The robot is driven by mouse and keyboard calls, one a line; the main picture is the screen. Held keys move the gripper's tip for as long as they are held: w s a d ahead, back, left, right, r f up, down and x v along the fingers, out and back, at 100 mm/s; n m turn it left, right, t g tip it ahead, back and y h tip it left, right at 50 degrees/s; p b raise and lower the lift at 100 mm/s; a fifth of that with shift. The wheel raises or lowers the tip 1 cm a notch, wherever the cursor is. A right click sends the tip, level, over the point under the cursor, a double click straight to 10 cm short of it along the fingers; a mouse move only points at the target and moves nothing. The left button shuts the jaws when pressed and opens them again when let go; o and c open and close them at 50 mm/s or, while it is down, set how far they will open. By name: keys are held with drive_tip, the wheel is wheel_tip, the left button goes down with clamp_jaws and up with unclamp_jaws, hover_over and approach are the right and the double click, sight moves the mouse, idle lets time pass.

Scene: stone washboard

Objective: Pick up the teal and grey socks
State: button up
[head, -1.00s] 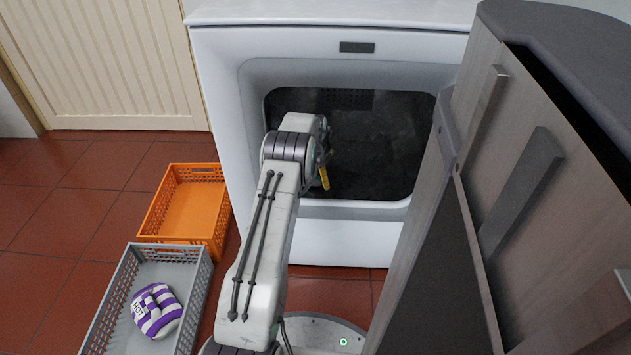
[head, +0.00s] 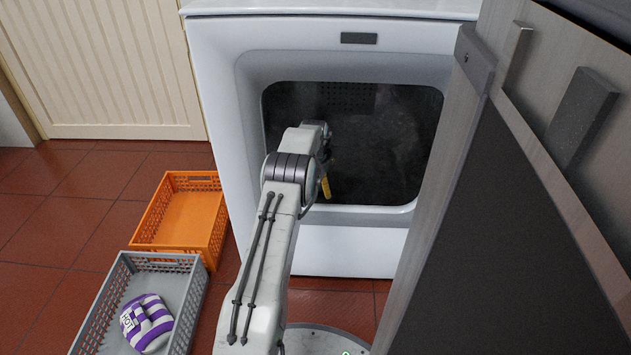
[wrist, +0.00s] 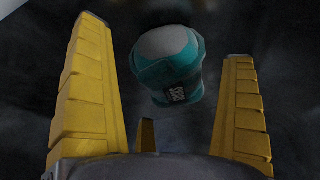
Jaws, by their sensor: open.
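The teal and grey socks (wrist: 170,66) show in the wrist view as a rolled bundle, teal with a pale grey top and a small dark label with light lettering. They lie on a dark surface, beyond and between the fingertips of my gripper (wrist: 165,60). My gripper's yellow fingers are spread wide, and no finger visibly touches the socks. In the head view one yellow finger of my gripper (head: 326,187) shows at the dark opening of the white machine (head: 345,235). The socks cannot be made out in the head view.
Tiled floor is free at left.

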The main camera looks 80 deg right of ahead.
drive_tip(key=shift+c, duration=0.4)
drive_tip(key=c, duration=1.2)
drive_tip(key=shift+r, duration=0.1)
